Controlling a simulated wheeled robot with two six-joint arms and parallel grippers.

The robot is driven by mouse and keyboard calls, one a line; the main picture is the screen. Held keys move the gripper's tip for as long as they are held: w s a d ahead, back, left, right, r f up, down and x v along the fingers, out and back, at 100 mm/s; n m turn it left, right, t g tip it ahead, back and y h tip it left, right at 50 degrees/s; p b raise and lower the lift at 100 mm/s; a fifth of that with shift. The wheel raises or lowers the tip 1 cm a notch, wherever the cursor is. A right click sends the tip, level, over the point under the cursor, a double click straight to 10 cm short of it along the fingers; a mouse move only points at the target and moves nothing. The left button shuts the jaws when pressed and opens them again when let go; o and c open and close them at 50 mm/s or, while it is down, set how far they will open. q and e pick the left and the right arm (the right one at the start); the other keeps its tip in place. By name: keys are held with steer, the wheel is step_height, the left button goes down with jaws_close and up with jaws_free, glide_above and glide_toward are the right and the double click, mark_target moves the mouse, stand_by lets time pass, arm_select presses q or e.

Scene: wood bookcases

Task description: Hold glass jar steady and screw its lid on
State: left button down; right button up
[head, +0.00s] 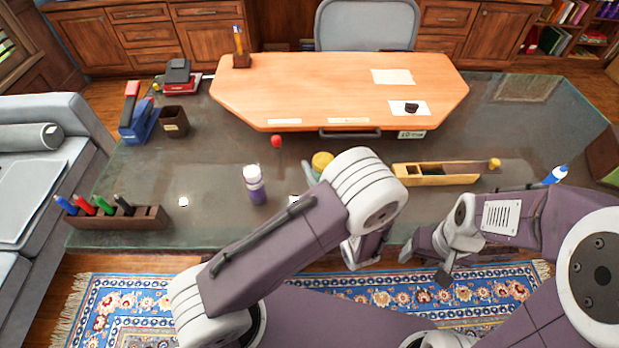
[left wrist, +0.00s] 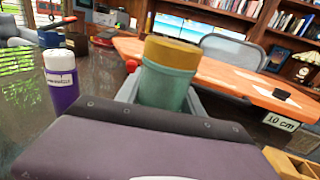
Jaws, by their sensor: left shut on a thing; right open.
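A teal glass jar (left wrist: 165,88) with an ochre-yellow lid (left wrist: 172,52) across its top stands upright between the fingers of my left gripper (left wrist: 162,98). The lid looks level; whether it is screwed tight cannot be told. In the head view the lid (head: 322,159) shows above my left forearm, which hides most of the jar and the left gripper. My left gripper is shut on the jar. My right gripper (head: 428,257) is open and empty, near the desk's front edge, to the right of the jar and apart from it.
A white-and-purple bottle (head: 254,186) stands left of the jar. A long yellow wooden box (head: 436,174) lies to its right. A red ball-topped object (head: 277,142) is behind. A pen holder (head: 120,217) sits at the desk's front left.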

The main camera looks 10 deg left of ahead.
arm_select(q)
steer(key=a, duration=0.1)
steer(key=w+a+f, duration=0.1)
steer(key=a+f, duration=0.1)
steer(key=shift+w, duration=0.3)
steer(key=shift+f+b, duration=0.5)
steer(key=shift+f, duration=1.55)
steer(key=c, duration=0.7)
jaws_free()
steer(key=shift+f, duration=0.15)
steer(key=shift+c, duration=0.2)
